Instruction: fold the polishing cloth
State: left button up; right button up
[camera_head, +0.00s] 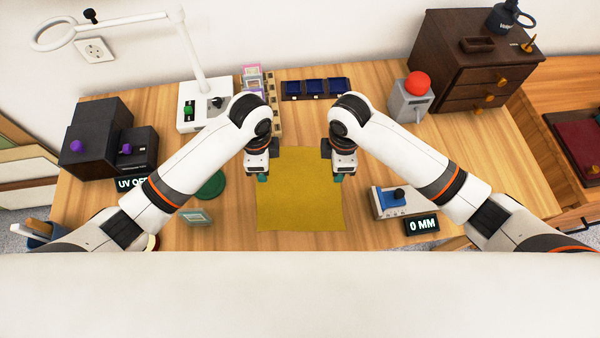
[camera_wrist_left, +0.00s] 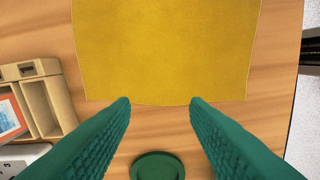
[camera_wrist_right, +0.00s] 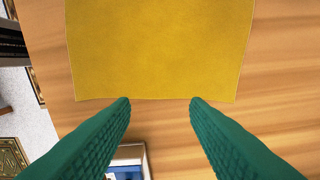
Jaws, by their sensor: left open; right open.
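The polishing cloth (camera_head: 299,197) is a yellow square lying flat and unfolded on the wooden table in the head view. It also shows in the left wrist view (camera_wrist_left: 165,48) and the right wrist view (camera_wrist_right: 160,48). My left gripper (camera_head: 262,176) is at the cloth's left side, and its green fingers (camera_wrist_left: 160,102) are open and empty by the cloth's near edge in its wrist view. My right gripper (camera_head: 338,176) is at the cloth's right side, and its green fingers (camera_wrist_right: 160,102) are open and empty by that edge. I cannot tell the fingers' height above the cloth.
A green disc (camera_head: 211,186) and a small framed piece (camera_head: 196,217) lie left of the cloth. A blue-and-white device (camera_head: 392,200) and a "0 MM" display (camera_head: 421,225) stand right. Blue trays (camera_head: 315,88) and a card rack (camera_head: 275,112) are behind. Bare table surrounds the cloth.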

aim_at(266, 186)
pick_arm(q)
jog(key=shift+s+f, duration=0.75)
jog(key=shift+f, duration=0.3)
pick_arm(e)
jog(key=shift+s+f, duration=0.75)
jog(key=shift+f, duration=0.25)
pick_arm(q)
jog(key=f, duration=0.4)
jog(key=shift+w+f, duration=0.3)
jog(key=shift+w, duration=0.1)
pick_arm(e)
jog(key=f, duration=0.4)
jog(key=shift+w+f, duration=0.3)
jog(key=shift+w, duration=0.1)
pick_arm(q)
jog(key=shift+f, duration=0.1)
pick_arm(e)
jog(key=shift+f, duration=0.15)
pick_arm(q)
jog(key=shift+s, duration=0.2)
pick_arm(e)
jog(key=shift+s+a, duration=0.1)
jog(key=shift+s, duration=0.1)
pick_arm(q)
jog(key=shift+w+f, duration=0.1)
pick_arm(e)
jog(key=shift+w, duration=0.1)
